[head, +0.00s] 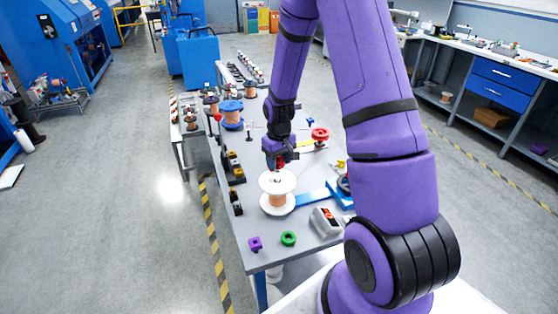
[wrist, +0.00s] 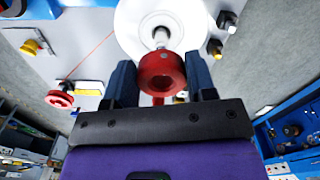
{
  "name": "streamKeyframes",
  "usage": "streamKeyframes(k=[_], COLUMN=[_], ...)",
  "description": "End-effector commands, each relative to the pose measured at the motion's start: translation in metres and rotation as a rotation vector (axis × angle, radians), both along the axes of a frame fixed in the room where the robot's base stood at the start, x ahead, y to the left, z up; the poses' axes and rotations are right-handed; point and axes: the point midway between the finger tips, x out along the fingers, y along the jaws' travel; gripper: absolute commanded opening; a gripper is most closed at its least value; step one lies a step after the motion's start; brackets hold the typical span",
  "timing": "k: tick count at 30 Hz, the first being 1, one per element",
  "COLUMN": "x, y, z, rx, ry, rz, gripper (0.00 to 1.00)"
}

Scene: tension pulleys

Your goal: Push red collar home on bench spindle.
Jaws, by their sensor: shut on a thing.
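The red collar (wrist: 162,74) is a short ring with a dark bore, held between the two dark fingers of my gripper (wrist: 160,82) in the wrist view. The grey bench spindle (wrist: 161,38) stands out of a white-flanged spool (wrist: 190,22), and its end meets the collar's far side. I cannot tell how far the collar is over the spindle. In the head view my gripper (head: 280,158) is above the white spool with copper-coloured winding (head: 278,199). There the collar shows only as a small red patch, and the fingers hide most of the spindle.
Black and yellow parts line the left edge.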

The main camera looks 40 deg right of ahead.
Motion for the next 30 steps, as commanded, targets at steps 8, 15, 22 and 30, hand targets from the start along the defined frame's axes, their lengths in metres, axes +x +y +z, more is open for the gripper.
streamKeyframes(k=[8,15,22,30], x=[0.000,0.000,0.000,0.000], y=[0.000,0.000,0.000,0.000], z=[-0.006,-0.013,-0.020,-0.028], rx=[0.000,0.000,0.000,0.000], ry=[0.001,0.000,0.001,0.000], rz=[0.000,0.000,0.000,0.000], gripper=[0.28,0.28,0.28,0.28])
